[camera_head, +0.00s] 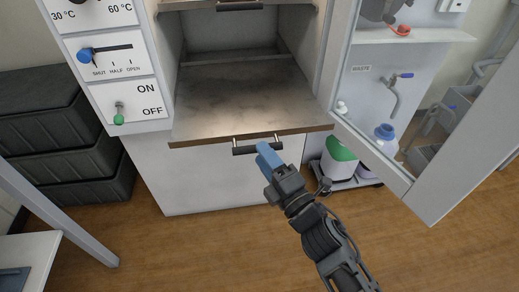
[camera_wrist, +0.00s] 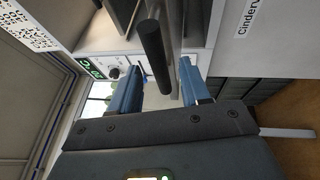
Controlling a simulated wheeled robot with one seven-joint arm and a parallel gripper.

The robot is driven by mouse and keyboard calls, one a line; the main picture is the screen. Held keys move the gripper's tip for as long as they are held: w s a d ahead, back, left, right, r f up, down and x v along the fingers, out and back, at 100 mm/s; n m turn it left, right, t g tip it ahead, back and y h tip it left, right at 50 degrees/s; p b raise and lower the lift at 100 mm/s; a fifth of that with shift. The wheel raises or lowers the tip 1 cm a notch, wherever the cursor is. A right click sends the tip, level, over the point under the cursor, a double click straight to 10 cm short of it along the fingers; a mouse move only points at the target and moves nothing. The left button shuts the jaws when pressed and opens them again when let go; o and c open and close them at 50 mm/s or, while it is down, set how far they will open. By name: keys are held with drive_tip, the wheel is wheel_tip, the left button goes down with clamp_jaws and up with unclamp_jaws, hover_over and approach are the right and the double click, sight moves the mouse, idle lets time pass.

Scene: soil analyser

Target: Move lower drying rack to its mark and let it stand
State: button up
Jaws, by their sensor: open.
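The lower drying rack (camera_head: 240,98) is a flat, stained metal sheet that sticks out of the front of the white cabinet. Its dark bar handle (camera_head: 245,150) runs along the front below the edge. My gripper (camera_head: 267,151), with blue fingers, is at the right part of this handle in the head view. In the wrist view, the black bar (camera_wrist: 155,52) lies between the two spread fingers of my gripper (camera_wrist: 160,72), with visible gaps beside it. The rack's mark cannot be made out. The rack appears empty.
An upper handle (camera_head: 238,6) shows above. The left panel (camera_head: 110,70) has a blue slider marked shut, half, open and a green on/off switch. A glazed door (camera_head: 380,165) stands open at right. Dark crates (camera_head: 60,130) are stacked at left.

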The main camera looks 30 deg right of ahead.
drive_tip(key=shift+v, duration=2.35)
drive_tip(key=s+a+m+g+h, duration=0.1)
drive_tip(key=s+m+g, duration=0.1)
drive_tip(key=s+m, duration=0.95)
drive_tip(key=s+r+m+g, duration=0.2)
drive_tip(key=s+r+m, duration=0.15)
drive_tip(key=s, duration=0.75)
drive_tip(key=s+r+m+g, duration=0.1)
drive_tip(key=s+r+m, duration=0.3)
drive_tip(key=s, duration=0.7)
wheel_tip(320, 180, up, 12)
drive_tip(key=p, duration=1.2)
drive_tip(key=shift+w+d+m+h+p, duration=0.35)
drive_tip(key=shift+d+m+h+p, duration=0.05)
drive_tip(key=shift+d, duration=0.1)
